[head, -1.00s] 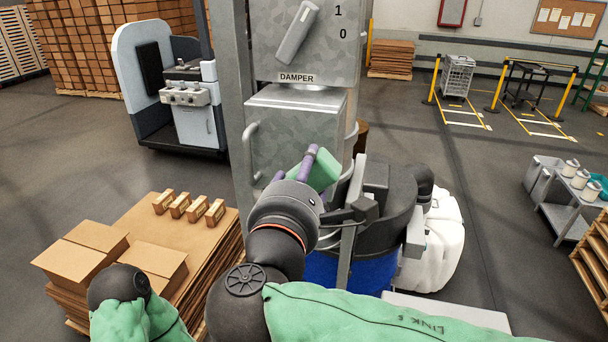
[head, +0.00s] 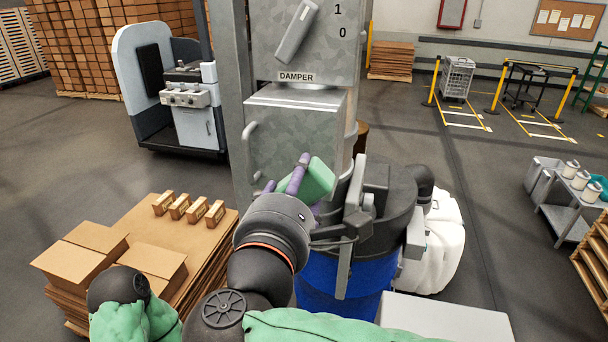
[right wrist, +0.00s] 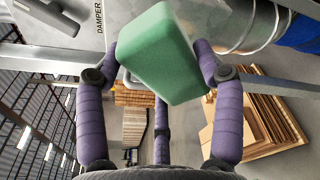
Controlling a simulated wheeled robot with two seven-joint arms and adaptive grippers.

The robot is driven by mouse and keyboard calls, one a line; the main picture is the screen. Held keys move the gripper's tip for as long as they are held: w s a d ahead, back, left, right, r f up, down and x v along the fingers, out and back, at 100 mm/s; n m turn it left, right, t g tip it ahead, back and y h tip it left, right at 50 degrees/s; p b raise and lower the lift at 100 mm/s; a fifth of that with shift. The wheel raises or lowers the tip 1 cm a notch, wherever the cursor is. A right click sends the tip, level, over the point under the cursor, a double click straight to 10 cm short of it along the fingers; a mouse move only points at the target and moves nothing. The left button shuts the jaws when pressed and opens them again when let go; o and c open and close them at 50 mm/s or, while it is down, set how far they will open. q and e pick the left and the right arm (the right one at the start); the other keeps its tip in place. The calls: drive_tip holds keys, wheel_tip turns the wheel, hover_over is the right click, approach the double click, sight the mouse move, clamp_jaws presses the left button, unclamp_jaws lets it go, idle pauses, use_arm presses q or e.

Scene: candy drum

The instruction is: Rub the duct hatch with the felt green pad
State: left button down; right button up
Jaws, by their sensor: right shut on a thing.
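The duct hatch (head: 290,130) is a grey mottled metal door with a handle on its left, below the DAMPER label. The felt green pad (head: 318,180) is a pale green block in front of the hatch's lower right part. My right gripper (head: 296,180) has purple fingers and is shut on the pad, which fills the space between its fingers (right wrist: 157,75) in the right wrist view, where the pad (right wrist: 160,50) also shows. I cannot tell whether the pad touches the hatch. My left gripper is not in view; only part of my left arm shows at the lower left.
A blue drum (head: 345,285) with a black top stands just right of my right arm. A damper lever (head: 296,32) is above the hatch. A cardboard stack (head: 140,235) with small boxes is at the left.

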drive_tip(key=w+a+f+b, duration=0.1)
drive_tip(key=w+f+b, duration=0.2)
drive_tip(key=w, duration=0.4)
drive_tip(key=shift+w+a+f+b, duration=0.15)
drive_tip(key=shift+w+f+b, duration=0.2)
drive_tip(key=shift+f, duration=0.45)
drive_tip(key=shift+x, duration=0.95)
idle(0.7)
drive_tip(key=shift+r, duration=0.1)
drive_tip(key=shift+s+d+b, duration=0.3)
drive_tip(key=shift+d+b, duration=0.15)
drive_tip(key=shift+d, duration=0.55)
drive_tip(key=shift+s+d+b, duration=0.3)
drive_tip(key=shift+d+b, duration=0.15)
drive_tip(key=shift+d, duration=0.6)
drive_tip(key=shift+w+a+p, duration=0.2)
drive_tip(key=shift+a, duration=0.45)
drive_tip(key=shift+w+a+p, duration=0.15)
drive_tip(key=shift+w+a, duration=0.05)
drive_tip(key=shift+a, duration=0.45)
drive_tip(key=shift+w+a+p, duration=0.2)
drive_tip(key=shift+a, duration=0.45)
